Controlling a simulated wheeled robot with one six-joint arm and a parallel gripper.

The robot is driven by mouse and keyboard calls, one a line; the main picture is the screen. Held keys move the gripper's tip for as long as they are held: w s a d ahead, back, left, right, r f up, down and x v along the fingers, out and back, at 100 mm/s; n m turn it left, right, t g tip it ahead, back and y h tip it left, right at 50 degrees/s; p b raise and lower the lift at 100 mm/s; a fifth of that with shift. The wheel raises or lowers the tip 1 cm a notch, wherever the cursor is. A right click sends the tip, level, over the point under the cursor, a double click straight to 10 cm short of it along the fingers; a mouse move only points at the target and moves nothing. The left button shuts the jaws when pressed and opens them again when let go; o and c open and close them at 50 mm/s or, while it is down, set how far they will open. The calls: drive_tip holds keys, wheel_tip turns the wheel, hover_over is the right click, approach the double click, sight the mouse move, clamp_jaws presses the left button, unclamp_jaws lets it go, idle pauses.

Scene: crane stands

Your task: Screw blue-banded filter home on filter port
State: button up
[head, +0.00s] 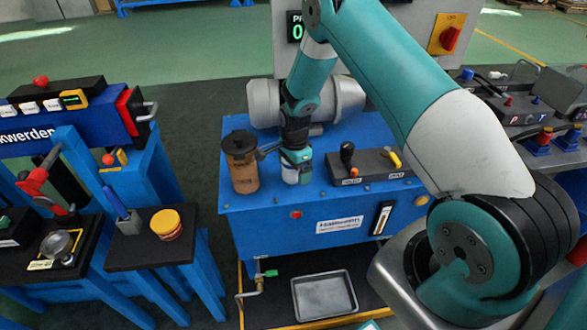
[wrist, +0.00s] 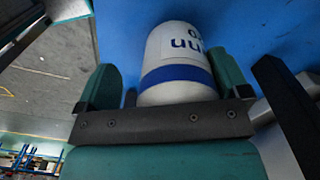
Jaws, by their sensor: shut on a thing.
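The blue-banded filter (wrist: 178,48) is a white canister with a blue ring and dark lettering. In the wrist view it lies between the two teal fingers of my gripper (wrist: 166,84), which is shut on it. In the head view the filter (head: 291,176) shows as a small white piece under my gripper (head: 296,160), above the top of the blue power unit (head: 262,226). The filter port is hidden behind my gripper and the filter. I cannot tell whether the filter touches the port.
A brown cylinder (head: 242,168) with a dark cap stands close left of my gripper. A lever block (head: 362,168) sits close right. A grey motor (head: 330,98) lies behind. A yellow-topped red tin (head: 166,226) stands on the left side stand. A grey tray (head: 346,298) lies below in front.

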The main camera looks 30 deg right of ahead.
drive_tip(key=shift+w+d+r+m+t, duration=0.15)
drive_tip(key=shift+w+d+r+m, duration=0.1)
drive_tip(key=shift+w+d, duration=0.2)
drive_tip(key=shift+w+d+r+m+t, duration=0.15)
drive_tip(key=shift+w+d+m, duration=0.1)
drive_tip(key=shift+w+d, duration=0.2)
drive_tip(key=shift+f+n, duration=0.1)
drive_tip(key=shift+n, duration=0.3)
drive_tip(key=shift+w+d+f, duration=0.1)
drive_tip(key=shift+d+f, duration=0.05)
drive_tip(key=shift+d, duration=0.05)
drive_tip(key=shift+n, duration=0.4)
drive_tip(key=shift+a+f+n, duration=0.1)
drive_tip(key=shift+a+n, duration=0.15)
drive_tip(key=shift+n, duration=0.95)
drive_tip(key=n, duration=0.2)
drive_tip(key=shift+w+a+n, duration=0.1)
drive_tip(key=shift+n, duration=0.3)
drive_tip(key=n, duration=0.6)
drive_tip(key=shift+w+a+n+b, duration=0.3)
drive_tip(key=shift+w+a, duration=0.05)
drive_tip(key=shift+s+a, duration=0.1)
drive_tip(key=shift+s, duration=0.05)
